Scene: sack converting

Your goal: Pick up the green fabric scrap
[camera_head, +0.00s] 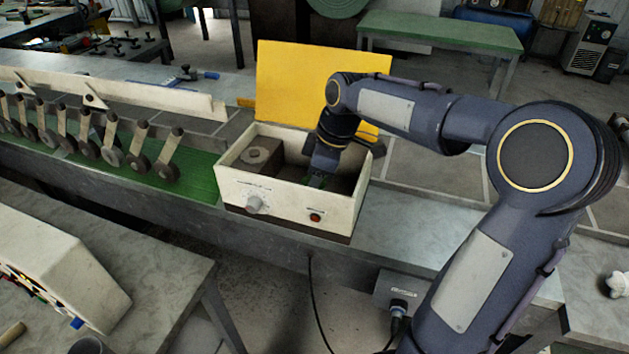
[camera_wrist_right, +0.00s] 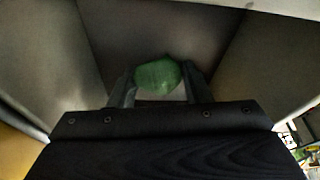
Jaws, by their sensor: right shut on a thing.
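The green fabric scrap (camera_wrist_right: 158,77) is a small rounded green lump between the fingers of my right gripper (camera_wrist_right: 160,90) in the right wrist view. The fingers are shut on it. In the head view my right gripper (camera_head: 318,178) reaches down inside an open cream box (camera_head: 235,182) with a knob and a red button on its front. Only a little green shows at the fingertips there, and the box walls and gripper hide the rest. I cannot tell whether the scrap touches the box floor. My left gripper is not in view.
A raised yellow panel (camera_head: 285,85) stands behind the box. A grey block (camera_head: 258,160) sits in the box's left part. A row of rollers on arms (camera_head: 140,155) stands over the green belt (camera_head: 185,180) at left. The grey ledge (camera_head: 400,230) right of the box is clear.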

